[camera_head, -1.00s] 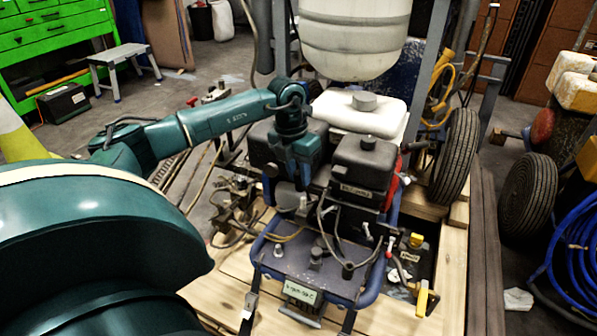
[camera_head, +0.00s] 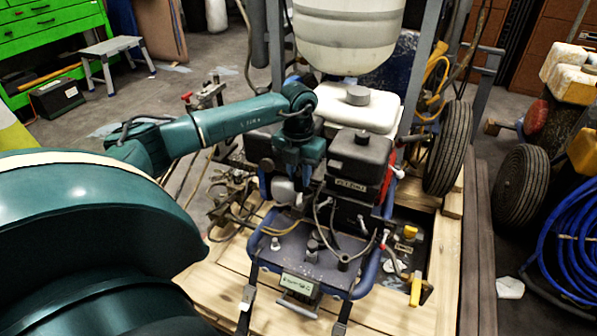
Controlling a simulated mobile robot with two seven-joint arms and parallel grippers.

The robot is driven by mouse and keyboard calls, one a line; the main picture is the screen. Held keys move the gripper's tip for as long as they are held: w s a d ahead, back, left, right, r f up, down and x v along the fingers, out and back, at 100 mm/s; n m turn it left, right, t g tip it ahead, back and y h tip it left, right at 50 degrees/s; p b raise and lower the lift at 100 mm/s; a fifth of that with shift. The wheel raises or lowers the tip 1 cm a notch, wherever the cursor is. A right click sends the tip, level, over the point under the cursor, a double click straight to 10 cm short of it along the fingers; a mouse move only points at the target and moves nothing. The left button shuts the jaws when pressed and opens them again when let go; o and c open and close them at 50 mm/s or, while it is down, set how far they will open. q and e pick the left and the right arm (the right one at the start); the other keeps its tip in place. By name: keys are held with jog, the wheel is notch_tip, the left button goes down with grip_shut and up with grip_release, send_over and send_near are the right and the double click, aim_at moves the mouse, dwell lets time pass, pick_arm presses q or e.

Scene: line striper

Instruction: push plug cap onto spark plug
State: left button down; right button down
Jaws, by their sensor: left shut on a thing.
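My left arm reaches in from the left, and its dark teal left gripper (camera_head: 297,184) points down at the near-left side of the engine (camera_head: 357,178). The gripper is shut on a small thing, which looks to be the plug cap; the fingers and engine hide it. A black lead (camera_head: 325,232) loops down beside the gripper, in front of the engine. I cannot make out the spark plug among the dark engine parts. My right gripper is not in view.
The engine sits on a blue-framed cart (camera_head: 285,262) over a wooden pallet (camera_head: 448,262). A white fuel tank (camera_head: 385,109) and a large pale tank (camera_head: 350,35) stand behind. A tyre (camera_head: 449,150) is at right. Hoses and fittings (camera_head: 232,195) crowd the left.

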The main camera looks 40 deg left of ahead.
aim_at(299, 185)
pick_arm(q)
jog(key=shift+f+b, duration=0.9)
jog(key=shift+f, duration=0.9)
dwell(1.3)
jog(key=c, duration=1.1)
grip_release()
jog(key=shift+o, duration=0.2)
jog(key=shift+o, duration=1.2)
